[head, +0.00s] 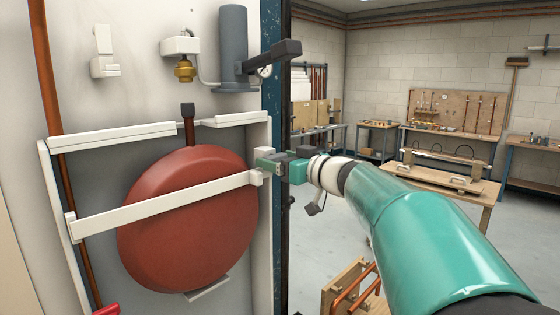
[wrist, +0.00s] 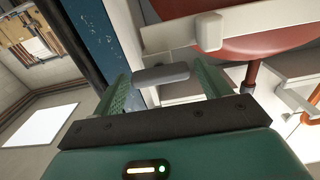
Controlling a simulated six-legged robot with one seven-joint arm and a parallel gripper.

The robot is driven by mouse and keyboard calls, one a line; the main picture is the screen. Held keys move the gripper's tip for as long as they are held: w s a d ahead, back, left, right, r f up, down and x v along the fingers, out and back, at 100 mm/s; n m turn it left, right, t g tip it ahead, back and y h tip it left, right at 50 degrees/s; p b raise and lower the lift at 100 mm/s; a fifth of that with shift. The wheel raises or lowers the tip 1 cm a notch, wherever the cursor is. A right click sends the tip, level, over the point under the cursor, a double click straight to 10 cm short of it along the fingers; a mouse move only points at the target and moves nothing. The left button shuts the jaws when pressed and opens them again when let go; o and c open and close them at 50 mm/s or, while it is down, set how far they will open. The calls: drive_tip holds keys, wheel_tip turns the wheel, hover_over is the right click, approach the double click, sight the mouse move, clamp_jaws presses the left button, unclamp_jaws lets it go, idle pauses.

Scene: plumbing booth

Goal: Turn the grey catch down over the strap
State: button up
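The white strap (head: 165,207) runs across the front of a round red vessel (head: 185,245), rising to the right. Its right end has a small block (head: 258,178), which also shows in the wrist view (wrist: 209,31). A grey flat piece, which looks like the catch (wrist: 161,74), lies between the fingertips, clear of the strap. Contact with the fingers cannot be made out.
A dark grey bar (head: 270,61) juts out above my gripper, near a grey cylinder (head: 233,45). A blue post (head: 271,105) edges the panel. A copper pipe (head: 50,100) runs down the left side. Open floor and benches (head: 445,178) lie to the right.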

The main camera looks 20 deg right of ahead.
drive_tip(key=c, duration=0.7)
drive_tip(key=shift+m, duration=0.3)
drive_tip(key=m, duration=0.3)
drive_tip(key=shift+m, duration=0.3)
drive_tip(key=m, duration=1.3)
drive_tip(key=shift+d+m, duration=0.1)
drive_tip(key=shift+m, duration=0.3)
